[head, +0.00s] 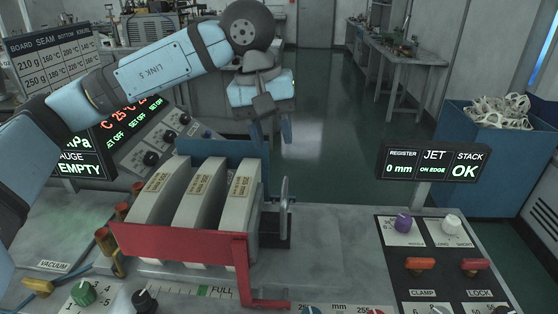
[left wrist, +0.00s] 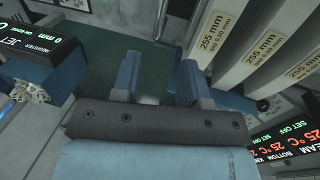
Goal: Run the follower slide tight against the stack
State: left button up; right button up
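The stack is three thick cream packs (head: 195,200) with yellow labels, standing on edge and leaning, with gaps between their tops; they also show in the left wrist view (left wrist: 245,38). A red bracket (head: 185,243) runs along their front. An upright grey metal piece (head: 284,205) stands over a dark slot at the stack's right side, a little apart from the last pack. I cannot tell for sure which part is the follower slide. My left gripper (head: 271,135) hangs behind and above the stack's right end, fingers down. Its fingers (left wrist: 159,65) are apart and empty. My right gripper is out of view.
A blue plate (head: 222,150) stands behind the stack. A display (head: 433,163) reads REGISTER 0 mm, JET ON EDGE, STACK OK. The grey bench top (head: 335,240) right of the stack is clear.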

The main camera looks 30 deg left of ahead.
pick_arm(q)
jog(key=r, duration=0.4)
jog(key=shift+s+a, duration=0.2)
jog(key=shift+a, duration=0.2)
